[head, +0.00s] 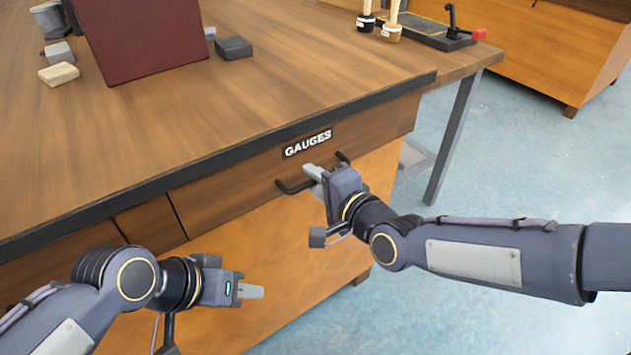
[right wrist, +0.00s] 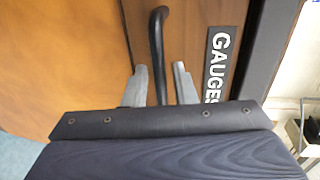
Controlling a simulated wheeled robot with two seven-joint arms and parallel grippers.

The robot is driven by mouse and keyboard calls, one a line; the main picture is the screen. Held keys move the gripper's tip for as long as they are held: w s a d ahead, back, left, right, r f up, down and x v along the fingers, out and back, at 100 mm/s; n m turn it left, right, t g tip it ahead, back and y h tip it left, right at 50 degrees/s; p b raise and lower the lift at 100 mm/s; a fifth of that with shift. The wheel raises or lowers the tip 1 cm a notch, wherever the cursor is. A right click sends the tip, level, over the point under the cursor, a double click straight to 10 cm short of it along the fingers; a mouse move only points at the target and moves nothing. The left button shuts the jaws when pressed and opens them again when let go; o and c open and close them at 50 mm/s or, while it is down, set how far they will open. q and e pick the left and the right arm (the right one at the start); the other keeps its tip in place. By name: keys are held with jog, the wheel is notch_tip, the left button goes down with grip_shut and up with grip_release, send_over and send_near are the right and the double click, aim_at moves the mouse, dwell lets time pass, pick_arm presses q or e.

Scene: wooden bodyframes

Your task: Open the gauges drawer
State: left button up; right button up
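The gauges drawer (head: 250,182) is a brown wooden front under the dark table edge, with a black and white "GAUGES" label (head: 307,143). It looks flush with the bench front. Its black bar handle (head: 294,187) also shows in the right wrist view (right wrist: 158,50). My right gripper (head: 313,173) is at the handle, partly covering it. In the right wrist view its grey fingers (right wrist: 160,88) stand apart on either side of the bar, with gaps visible. My left gripper (head: 252,291) is low in front of the bench, away from the handle; its finger opening is not clear.
The wooden bench top (head: 240,105) carries a dark red box (head: 145,40), grey blocks (head: 234,47) and a pale block (head: 59,74). Another drawer front (head: 150,226) is to the left. A metal leg (head: 453,140) stands at the right, with open blue floor (head: 540,140) beyond.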

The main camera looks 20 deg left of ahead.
grip_shut()
dwell(0.4)
